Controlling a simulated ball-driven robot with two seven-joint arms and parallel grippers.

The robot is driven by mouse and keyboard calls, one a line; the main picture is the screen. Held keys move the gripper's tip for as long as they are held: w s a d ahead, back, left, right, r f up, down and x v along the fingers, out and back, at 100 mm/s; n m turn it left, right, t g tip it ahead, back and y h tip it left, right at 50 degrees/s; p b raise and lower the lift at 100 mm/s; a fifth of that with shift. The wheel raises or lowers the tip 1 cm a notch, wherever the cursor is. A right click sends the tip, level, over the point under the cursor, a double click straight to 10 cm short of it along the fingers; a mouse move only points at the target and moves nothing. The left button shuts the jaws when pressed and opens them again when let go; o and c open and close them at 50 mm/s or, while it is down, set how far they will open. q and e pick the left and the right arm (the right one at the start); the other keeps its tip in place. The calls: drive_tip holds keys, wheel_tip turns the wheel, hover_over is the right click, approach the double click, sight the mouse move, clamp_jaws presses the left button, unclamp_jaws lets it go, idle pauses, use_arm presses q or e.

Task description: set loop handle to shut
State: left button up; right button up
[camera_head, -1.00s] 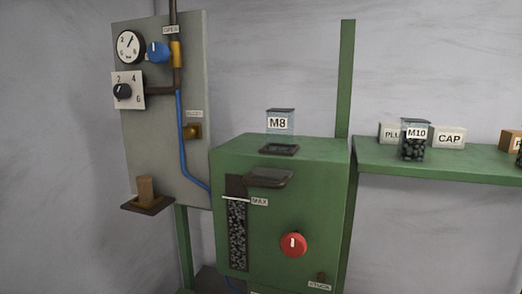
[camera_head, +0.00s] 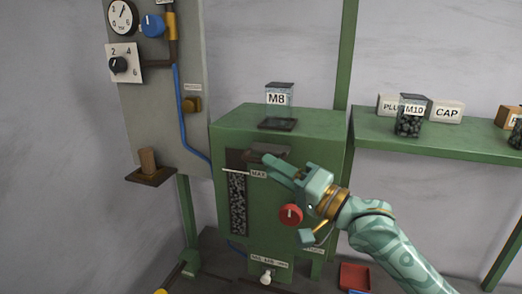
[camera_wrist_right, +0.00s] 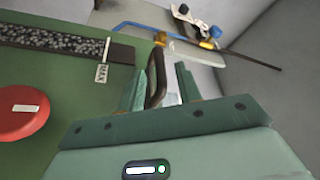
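The green machine (camera_head: 325,135) has a dark projecting piece (camera_head: 268,150) at the top of its front, partly hidden by my right gripper (camera_head: 272,168). In the right wrist view a dark loop-shaped piece (camera_wrist_right: 157,72) stands between the two fingers of my right gripper (camera_wrist_right: 160,88). The fingers are apart, with a gap visible beside the loop; I cannot tell whether either touches it. Which piece is the loop handle is not labelled. My left gripper is not in view.
A red knob (camera_head: 290,215) sits below my right gripper. A MAX label (camera_head: 258,174) and dark sight window (camera_head: 238,205) are left of it. The grey panel (camera_head: 150,110) carries a blue knob (camera_head: 152,25). A green shelf (camera_head: 430,148) holds the M10 jar (camera_head: 408,128).

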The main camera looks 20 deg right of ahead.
sight(267, 151)
drive_tip(key=x, duration=0.4)
drive_tip(key=shift+w+p, duration=0.1)
drive_tip(key=shift+p, duration=0.3)
